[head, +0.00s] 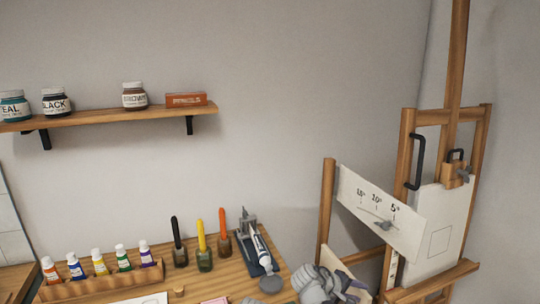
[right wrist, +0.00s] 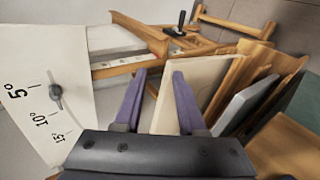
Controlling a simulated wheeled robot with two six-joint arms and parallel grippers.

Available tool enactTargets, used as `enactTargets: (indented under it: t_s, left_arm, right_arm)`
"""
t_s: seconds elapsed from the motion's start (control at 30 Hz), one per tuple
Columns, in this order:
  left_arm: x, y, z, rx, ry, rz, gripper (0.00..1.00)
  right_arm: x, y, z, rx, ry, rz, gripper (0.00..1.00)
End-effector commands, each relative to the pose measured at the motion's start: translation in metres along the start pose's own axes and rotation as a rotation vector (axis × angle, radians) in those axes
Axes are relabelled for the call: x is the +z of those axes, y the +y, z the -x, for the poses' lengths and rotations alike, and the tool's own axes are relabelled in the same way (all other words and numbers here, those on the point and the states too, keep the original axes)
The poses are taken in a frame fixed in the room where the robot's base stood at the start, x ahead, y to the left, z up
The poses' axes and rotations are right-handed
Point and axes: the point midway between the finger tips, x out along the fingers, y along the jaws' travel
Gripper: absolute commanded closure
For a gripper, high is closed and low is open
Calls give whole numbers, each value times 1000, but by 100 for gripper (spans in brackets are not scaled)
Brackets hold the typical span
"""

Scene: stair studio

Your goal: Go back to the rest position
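My right gripper (head: 357,288) shows at the bottom of the head view, right of the table and in front of the easel's lower left part. In the right wrist view its two purple fingers (right wrist: 157,100) stand apart with nothing held between them. Behind the fingers is a pale panel (right wrist: 187,92), apart from them as far as I can tell. My left gripper is in neither view.
The wooden easel (head: 465,70) holds a white canvas (head: 440,210) and an angle-marked board (head: 370,232) close to my right gripper. The table (head: 215,284) carries paint tubes, several colour-handled tools and a tube squeezer (head: 258,255). A wall shelf (head: 150,114) holds jars.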

Motion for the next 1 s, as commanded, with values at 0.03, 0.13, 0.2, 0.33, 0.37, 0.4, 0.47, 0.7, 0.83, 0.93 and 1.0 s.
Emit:
enactTargets:
  t_s: [0.03, 0.13, 0.2, 0.33, 0.37, 0.4, 0.47, 0.7, 0.83, 0.93, 1.0]
  left_arm:
    - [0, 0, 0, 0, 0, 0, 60]
    - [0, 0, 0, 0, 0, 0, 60]
    - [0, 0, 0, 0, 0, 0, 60]
    - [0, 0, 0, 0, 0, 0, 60]
    - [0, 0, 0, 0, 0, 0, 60]
    - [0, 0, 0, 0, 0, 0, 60]
    - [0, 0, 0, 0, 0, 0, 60]
    - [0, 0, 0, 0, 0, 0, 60]
    - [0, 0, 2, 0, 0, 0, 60]
    - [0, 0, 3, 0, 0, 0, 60]
    - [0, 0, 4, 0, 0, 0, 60]
  right_arm:
    - [14, -14, -4, -77, -10, -43, 60]
    - [32, -49, -7, -264, -25, -144, 60]
    - [41, -71, -4, -384, -37, -207, 60]
    - [51, -101, 6, -559, -56, -299, 60]
    - [53, -106, 9, -593, -59, -317, 60]
    - [55, -113, 12, -637, -63, -339, 60]
    - [58, -122, 18, -699, -70, -370, 60]
    - [65, -148, 44, -912, -94, -474, 60]
    - [61, -161, 64, -918, -90, -415, 60]
    - [61, -171, 80, -909, -85, -361, 60]
    - [61, -178, 91, -902, -82, -320, 60]
